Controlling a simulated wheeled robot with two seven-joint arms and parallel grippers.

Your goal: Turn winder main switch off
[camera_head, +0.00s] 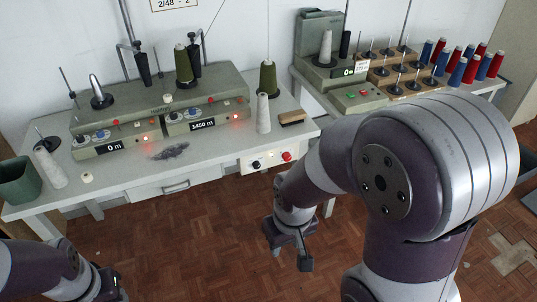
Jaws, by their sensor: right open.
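The winder (160,112) is a long grey-green machine on the left table. A pale switch box (270,160) hangs at the table's front edge on the right, with a dark knob (256,165) and a red button (287,156); the knob's exact setting is too small to tell. My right gripper (290,256) is open and empty, pointing down over the floor, below and in front of the box, apart from it. My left gripper (110,288) is partly in view at the bottom left; its fingers are unclear.
Green yarn cones (183,65), a pale cone (263,113) and a brush (292,118) are on the table (125,180). A second machine (330,75) and a rack of red and blue spools (457,72) stand at right. The parquet floor (190,235) in front is clear.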

